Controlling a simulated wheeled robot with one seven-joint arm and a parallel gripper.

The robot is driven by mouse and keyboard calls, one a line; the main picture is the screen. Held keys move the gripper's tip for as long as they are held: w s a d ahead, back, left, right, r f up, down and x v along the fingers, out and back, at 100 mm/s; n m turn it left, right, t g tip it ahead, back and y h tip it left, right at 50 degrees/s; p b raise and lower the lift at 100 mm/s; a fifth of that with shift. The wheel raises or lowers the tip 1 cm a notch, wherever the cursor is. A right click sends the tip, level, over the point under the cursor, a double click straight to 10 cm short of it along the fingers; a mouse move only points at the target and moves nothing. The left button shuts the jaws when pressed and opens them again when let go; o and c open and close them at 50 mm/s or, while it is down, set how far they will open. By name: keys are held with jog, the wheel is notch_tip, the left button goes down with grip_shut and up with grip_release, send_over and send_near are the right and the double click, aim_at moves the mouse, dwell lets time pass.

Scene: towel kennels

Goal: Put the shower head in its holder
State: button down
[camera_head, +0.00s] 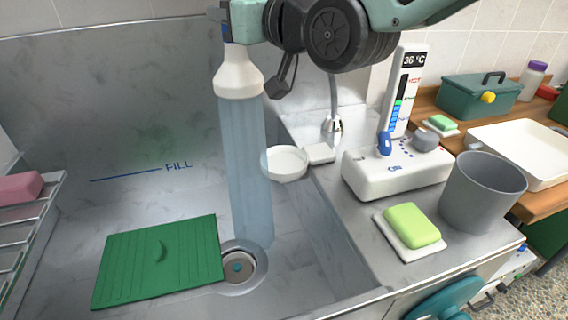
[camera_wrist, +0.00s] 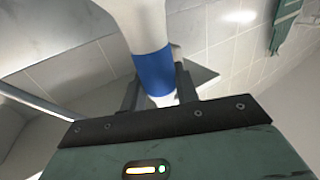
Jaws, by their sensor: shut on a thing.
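The shower head (camera_head: 238,82) is white with a blue band and hangs mouth down over the basin. A pale blue see-through column, which looks like running water, reaches from it to the drain (camera_head: 238,268). My gripper (camera_head: 234,24) is shut on the shower head's upper part; the wrist view shows the fingers (camera_wrist: 158,88) on either side of the blue band (camera_wrist: 153,70). A white round piece (camera_head: 285,163) with a small block, probably the holder, juts from the basin's right rim, below and right of the shower head. It looks empty.
A green ribbed mat (camera_head: 160,262) lies in the basin (camera_head: 110,130). On the right ledge are a white control box (camera_head: 395,172), green soap on a dish (camera_head: 411,226) and a grey cup (camera_head: 482,190). A chrome fitting (camera_head: 332,126) stands behind the white piece. A wire rack (camera_head: 30,225) is left.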

jog(key=w+d+p, duration=0.1)
jog(key=w+d, duration=0.2)
jog(key=d, duration=0.4)
jog(key=shift+w+d, duration=0.25)
jog(key=shift+d, duration=0.1)
jog(key=shift+f+b, duration=2.75)
jog(key=shift+f, duration=0.2)
jog(key=shift+f+b, duration=1.9)
jog(key=shift+f, duration=0.2)
jog(key=shift+f+b, duration=1.3)
jog(key=shift+f, duration=0.1)
